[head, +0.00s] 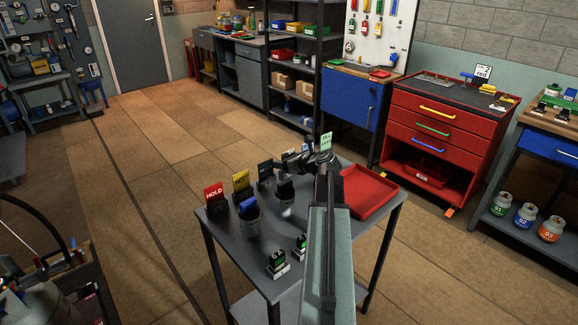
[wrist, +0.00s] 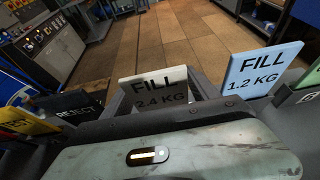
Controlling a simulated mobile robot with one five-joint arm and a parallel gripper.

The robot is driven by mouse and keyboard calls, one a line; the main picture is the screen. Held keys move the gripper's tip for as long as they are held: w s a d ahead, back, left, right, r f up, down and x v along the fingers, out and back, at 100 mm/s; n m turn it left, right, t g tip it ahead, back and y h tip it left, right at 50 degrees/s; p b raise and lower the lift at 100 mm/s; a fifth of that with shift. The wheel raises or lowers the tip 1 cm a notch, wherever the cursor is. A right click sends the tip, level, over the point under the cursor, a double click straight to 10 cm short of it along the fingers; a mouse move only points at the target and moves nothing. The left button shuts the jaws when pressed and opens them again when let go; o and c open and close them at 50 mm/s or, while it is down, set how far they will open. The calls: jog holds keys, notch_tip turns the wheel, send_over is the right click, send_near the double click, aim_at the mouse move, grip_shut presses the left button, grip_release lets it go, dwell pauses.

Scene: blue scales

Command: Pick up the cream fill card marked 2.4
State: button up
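The cream card (wrist: 153,93) reads FILL 2.4 KG and stands upright in the middle of the wrist view. My gripper (wrist: 156,79) appears open, with one grey finger on each side of the card. I cannot tell whether the fingers touch it. The card's lower edge is hidden behind my gripper body. In the head view my gripper (head: 318,161) is low over the far part of the grey table (head: 228,262), and I cannot make out the cream card clearly there.
A light blue FILL 1.2 KG card (wrist: 258,72) stands to the right, a black REJECT card (wrist: 72,104) to the left. Red HOLD (head: 214,194) and yellow (head: 241,182) cards stand further left. A red tray (head: 366,193) lies at the table's right.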

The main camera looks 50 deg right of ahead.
jog(key=c, duration=0.9)
jog(key=shift+r, duration=0.1)
jog(key=shift+c, duration=0.2)
